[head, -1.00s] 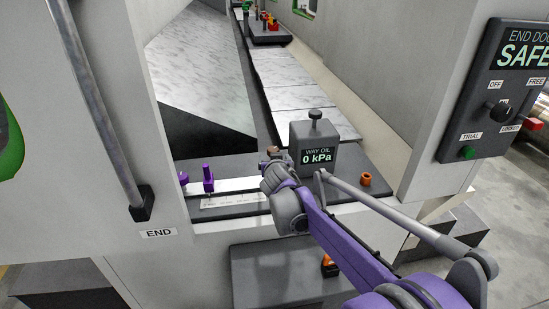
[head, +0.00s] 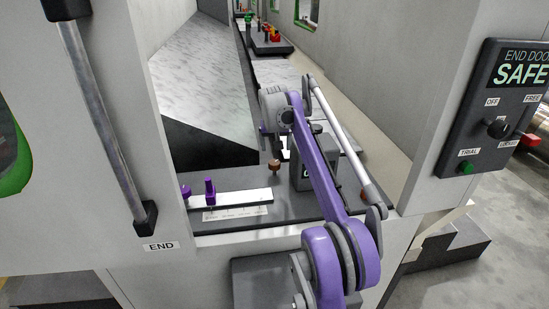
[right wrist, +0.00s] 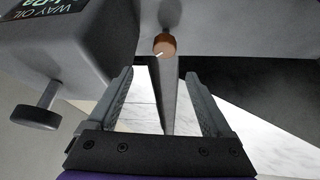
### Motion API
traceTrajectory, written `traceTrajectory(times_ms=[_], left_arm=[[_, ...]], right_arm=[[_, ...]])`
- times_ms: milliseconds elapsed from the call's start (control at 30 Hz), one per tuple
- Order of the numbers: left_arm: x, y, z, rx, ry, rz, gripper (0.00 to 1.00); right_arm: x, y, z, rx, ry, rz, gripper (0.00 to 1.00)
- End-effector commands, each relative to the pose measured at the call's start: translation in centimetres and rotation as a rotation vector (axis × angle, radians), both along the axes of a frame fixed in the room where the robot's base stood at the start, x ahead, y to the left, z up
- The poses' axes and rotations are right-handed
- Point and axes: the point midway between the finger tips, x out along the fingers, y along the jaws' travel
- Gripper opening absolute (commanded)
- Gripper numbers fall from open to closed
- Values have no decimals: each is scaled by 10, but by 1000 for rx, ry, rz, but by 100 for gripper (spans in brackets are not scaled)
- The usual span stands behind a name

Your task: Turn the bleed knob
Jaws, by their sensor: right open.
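A copper-brown knob (head: 274,167), which I take to be the bleed knob, stands on the dark plate left of the grey way-oil box (head: 298,177). In the right wrist view the knob (right wrist: 165,44) has a white mark on its face, and the box (right wrist: 70,50) is at upper left. My right gripper (right wrist: 159,75) is open and empty, with the knob beyond its fingertips, roughly between their lines and not touched. In the head view my right arm covers much of the box and its display, and the gripper's fingers are mostly hidden. My left gripper is not in view.
The box's plunger handle (right wrist: 38,116) sticks out at left in the wrist view. Purple pegs (head: 210,187) and a white strip (head: 240,198) lie left of the knob. Cabinet walls flank the opening, with a switch panel (head: 497,110) at right and a door handle bar (head: 100,120) at left.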

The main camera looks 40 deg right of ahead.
Motion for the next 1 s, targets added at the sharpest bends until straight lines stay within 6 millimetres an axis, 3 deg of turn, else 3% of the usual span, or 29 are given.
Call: traceTrajectory(times_ms=[267, 733, 1000], left_arm=[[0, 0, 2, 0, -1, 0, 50], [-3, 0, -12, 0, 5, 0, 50], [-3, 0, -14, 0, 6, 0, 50]], right_arm=[[-3, 6, 5, 85, 58, 30, 84], [21, -12, -69, 83, 57, 30, 84], [28, -17, -90, 82, 56, 30, 84]])
